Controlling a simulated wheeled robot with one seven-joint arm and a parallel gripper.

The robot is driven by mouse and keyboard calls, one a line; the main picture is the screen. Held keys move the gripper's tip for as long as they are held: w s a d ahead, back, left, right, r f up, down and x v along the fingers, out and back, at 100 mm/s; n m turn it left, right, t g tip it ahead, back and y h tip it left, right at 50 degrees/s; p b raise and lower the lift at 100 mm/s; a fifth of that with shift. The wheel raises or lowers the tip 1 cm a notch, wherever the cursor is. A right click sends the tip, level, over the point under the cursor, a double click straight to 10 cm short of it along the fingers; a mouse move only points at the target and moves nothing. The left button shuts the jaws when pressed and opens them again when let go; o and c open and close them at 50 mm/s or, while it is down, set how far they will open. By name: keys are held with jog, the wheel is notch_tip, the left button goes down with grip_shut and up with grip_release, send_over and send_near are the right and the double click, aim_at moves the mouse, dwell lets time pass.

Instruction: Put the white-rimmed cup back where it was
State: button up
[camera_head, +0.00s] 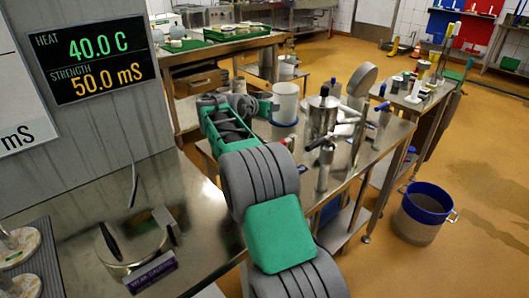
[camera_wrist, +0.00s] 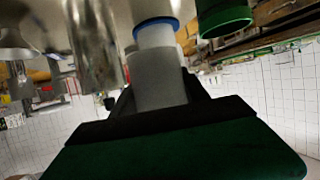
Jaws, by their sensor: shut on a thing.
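My gripper (camera_wrist: 158,96) shows in the wrist view with its dark fingers on either side of a plain grey cylinder, which I take to be the cup (camera_wrist: 158,78). The gripper is shut on it. That view is upside down, and I cannot make out a white rim on the cup. In the head view my gripper (camera_head: 246,108) is at the far end of my green and grey arm, over the left part of the steel table (camera_head: 345,160). The held cup is hard to tell from the gripper there.
A white container with a blue band (camera_head: 285,100) stands just beyond my gripper, a green cup (camera_head: 266,104) beside it. A steel pot (camera_head: 321,117) and several upright tools stand to the right. A blue-rimmed bucket (camera_head: 424,212) stands on the floor.

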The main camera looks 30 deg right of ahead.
aim_at(267, 139)
jog(key=shift+d+f, duration=0.25)
jog(key=shift+f, duration=0.15)
notch_tip(267, 139, down, 10)
jog(key=shift+r+b, duration=0.2)
jog(key=shift+b, duration=0.4)
jog(key=o, duration=1.5)
jog(key=shift+r, duration=0.25)
jog(key=shift+s+a+r, duration=0.1)
jog(key=shift+a+r, duration=0.05)
jog(key=shift+a, duration=0.2)
jog(key=v, duration=0.7)
